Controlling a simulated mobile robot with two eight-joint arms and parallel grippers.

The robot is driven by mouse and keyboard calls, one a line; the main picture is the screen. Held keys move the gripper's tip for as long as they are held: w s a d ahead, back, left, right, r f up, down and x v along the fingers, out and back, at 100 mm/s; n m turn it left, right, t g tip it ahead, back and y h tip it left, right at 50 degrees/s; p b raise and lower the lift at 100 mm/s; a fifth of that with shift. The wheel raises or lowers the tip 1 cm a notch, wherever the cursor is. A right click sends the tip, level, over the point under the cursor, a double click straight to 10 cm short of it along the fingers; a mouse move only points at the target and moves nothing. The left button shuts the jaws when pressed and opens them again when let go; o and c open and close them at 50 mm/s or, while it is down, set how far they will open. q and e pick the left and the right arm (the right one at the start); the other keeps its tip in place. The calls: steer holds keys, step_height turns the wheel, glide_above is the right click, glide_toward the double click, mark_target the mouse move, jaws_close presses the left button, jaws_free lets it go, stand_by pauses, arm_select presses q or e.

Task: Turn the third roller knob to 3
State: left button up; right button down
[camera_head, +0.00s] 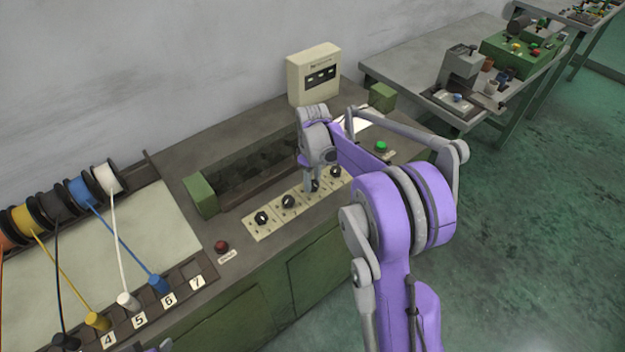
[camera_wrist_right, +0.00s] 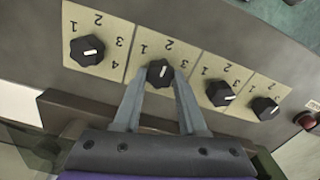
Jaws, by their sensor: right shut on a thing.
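A row of black roller knobs on cream number plates runs along the green machine's top. The third roller knob from the left in the head view (camera_head: 313,187) is partly hidden by my right gripper (camera_head: 309,186). In the right wrist view my right gripper (camera_wrist_right: 160,82) points at this knob (camera_wrist_right: 159,71), with a fingertip on each side, shut on it. Its white pointer mark aims up, about at the 2 on its plate; the 3 is to the right. Only a grey bit at the bottom edge of the head view may be my left gripper.
The first knob (camera_head: 262,217), second knob (camera_head: 289,201) and fourth knob (camera_head: 336,171) flank it closely. A red button (camera_head: 221,246) and a green button (camera_head: 381,146) sit near the row's ends. A cream box (camera_head: 313,75) stands behind; cable spools are at left.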

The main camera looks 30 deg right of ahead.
steer(key=m+b, duration=0.1)
steer(key=m, duration=0.4)
steer(key=shift+f, duration=0.1)
steer(key=m+b, duration=0.1)
steer(key=m, duration=0.2)
steer(key=shift+m, duration=0.3)
steer(key=shift+d+m+b, duration=0.1)
steer(key=shift+m+b, duration=0.2)
steer(key=shift+m, duration=1.2)
steer(key=shift+c, duration=2.3)
jaws_free()
